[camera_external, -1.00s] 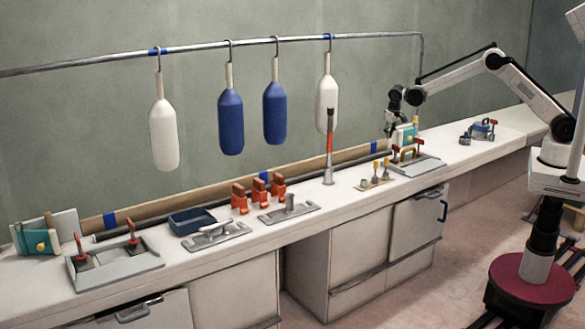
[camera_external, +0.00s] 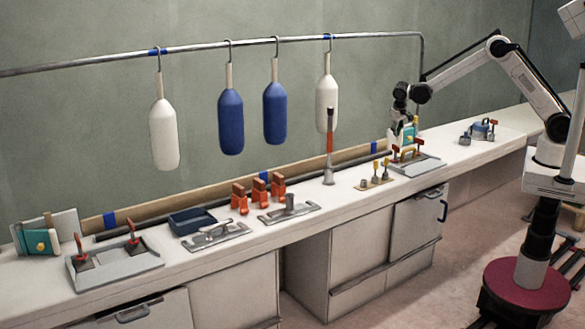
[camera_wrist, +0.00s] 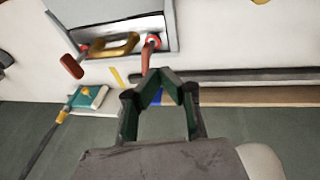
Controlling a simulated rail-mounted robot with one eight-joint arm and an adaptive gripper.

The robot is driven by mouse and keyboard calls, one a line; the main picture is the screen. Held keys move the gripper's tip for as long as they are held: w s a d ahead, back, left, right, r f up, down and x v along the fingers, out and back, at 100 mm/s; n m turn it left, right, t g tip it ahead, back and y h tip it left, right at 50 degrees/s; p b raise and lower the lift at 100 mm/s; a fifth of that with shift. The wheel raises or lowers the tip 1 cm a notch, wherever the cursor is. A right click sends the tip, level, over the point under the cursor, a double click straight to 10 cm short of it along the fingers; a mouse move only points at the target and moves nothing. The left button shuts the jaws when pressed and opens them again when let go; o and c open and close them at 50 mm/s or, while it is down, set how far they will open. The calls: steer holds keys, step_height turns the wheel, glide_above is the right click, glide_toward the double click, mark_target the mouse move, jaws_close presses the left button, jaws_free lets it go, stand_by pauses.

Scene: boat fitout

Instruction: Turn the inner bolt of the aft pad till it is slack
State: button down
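A grey pad (camera_external: 425,165) with red-handled bolts and a brass handle lies on the right part of the bench. In the wrist view the pad (camera_wrist: 105,8) is at the top, with the brass handle (camera_wrist: 115,47) between a left red bolt (camera_wrist: 71,66) and a right red bolt (camera_wrist: 152,42). My gripper (camera_wrist: 157,74) has its fingertips drawn together, just below the right bolt in that view. Nothing clearly shows between the fingers; whether the tips touch the bolt's handle I cannot tell. In the external view my gripper (camera_external: 402,118) is low over the pad's back edge.
A teal block (camera_wrist: 88,100) stands by the pad. A long rail (camera_wrist: 240,76) runs along the wall. A stand with yellow-topped pegs (camera_external: 374,183) is left of the pad, and blue-and-red hardware (camera_external: 480,130) is right. A similar pad (camera_external: 115,270) lies far left.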

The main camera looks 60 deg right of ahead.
mark_target(396, 148)
steer(key=b+x, duration=0.5)
steer(key=x, duration=0.5)
steer(key=shift+d, duration=0.1)
steer(key=shift+s+d, duration=0.2)
steer(key=shift+d, duration=0.2)
stand_by(0.5)
steer(key=shift+a, duration=0.1)
steer(key=shift+w+a+b, duration=0.35)
steer(key=shift+a+b, duration=0.1)
steer(key=p+v, duration=0.1)
steer(key=v, duration=0.5)
steer(key=shift+w+p, duration=0.25)
steer(key=shift+p, duration=0.15)
steer(key=shift+r, duration=0.1)
